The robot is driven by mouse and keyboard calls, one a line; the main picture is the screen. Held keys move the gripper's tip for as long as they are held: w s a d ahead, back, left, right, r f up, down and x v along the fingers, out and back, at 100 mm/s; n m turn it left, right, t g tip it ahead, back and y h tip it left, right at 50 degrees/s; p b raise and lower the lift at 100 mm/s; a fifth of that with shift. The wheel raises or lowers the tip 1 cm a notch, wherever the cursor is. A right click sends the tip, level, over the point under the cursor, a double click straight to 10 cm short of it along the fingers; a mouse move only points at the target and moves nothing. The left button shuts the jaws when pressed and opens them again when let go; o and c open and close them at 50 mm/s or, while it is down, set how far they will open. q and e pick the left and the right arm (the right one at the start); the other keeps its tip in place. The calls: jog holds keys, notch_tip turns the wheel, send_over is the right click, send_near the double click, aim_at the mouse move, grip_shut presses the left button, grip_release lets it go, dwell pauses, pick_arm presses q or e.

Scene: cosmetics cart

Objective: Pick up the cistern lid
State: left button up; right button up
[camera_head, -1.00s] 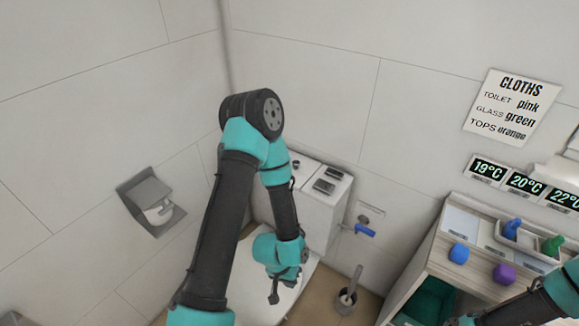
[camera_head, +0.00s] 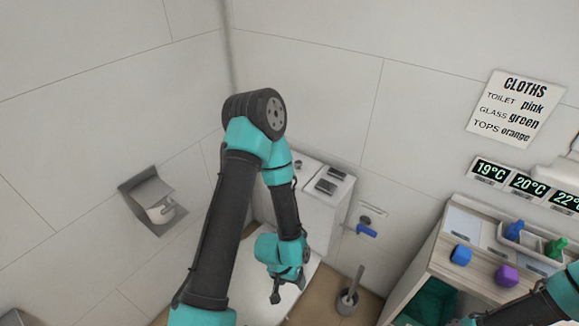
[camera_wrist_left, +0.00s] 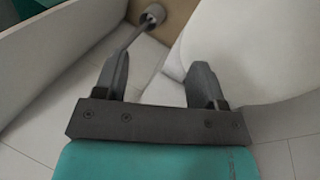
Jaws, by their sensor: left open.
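The cistern lid (camera_head: 306,171) is the flat white top of the box-shaped cistern (camera_head: 319,215) against the back wall. Dark flat fittings lie on the lid. Part of the lid and cistern is hidden behind my left arm. My left gripper (camera_head: 286,286) is in front of and below the lid, over the toilet, pointing down and apart from the lid. In the left wrist view, its two fingers (camera_wrist_left: 162,72) are apart with nothing held between them. The lid cannot be made out in that view. My right arm enters at the lower right, with its gripper out of view.
A toilet brush (camera_head: 350,291) stands on the floor right of the toilet (camera_head: 245,289). A blue-handled valve (camera_head: 366,230) is on the wall right of the cistern. A paper holder (camera_head: 150,202) is on the left wall. A cart (camera_head: 440,241) with bottles stands at right.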

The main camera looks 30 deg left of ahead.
pick_arm(q)
jog(key=w+a+r+m+t+y, duration=0.1)
jog(key=w+a+r+t, duration=0.65)
jog(key=w, duration=0.55)
jog(key=w+a+r+t+y, duration=0.1)
jog(key=w+a+r+t, duration=0.1)
jog(key=w+a+r, duration=0.2)
jog(key=w+a+r+m+t+y, duration=0.1)
jog(key=w+a+r, duration=0.3)
jog(key=a+r, duration=0.6)
jog(key=shift+w+r+m+t, duration=0.3)
jog(key=shift+r+t, duration=0.1)
jog(key=shift+t, duration=0.15)
jog(key=shift+d, duration=0.1)
send_near(297, 164)
jog(key=x, duration=0.3)
jog(key=a+x, duration=0.1)
jog(key=x, duration=0.1)
jog(key=shift+w, duration=0.3)
jog(key=shift+f, duration=0.1)
jog(key=shift+d+x, duration=0.2)
jog(key=shift+x, duration=1.05)
jog(key=shift+d+x, duration=0.2)
jog(key=shift+x, duration=1.05)
jog(key=shift+c, duration=0.5)
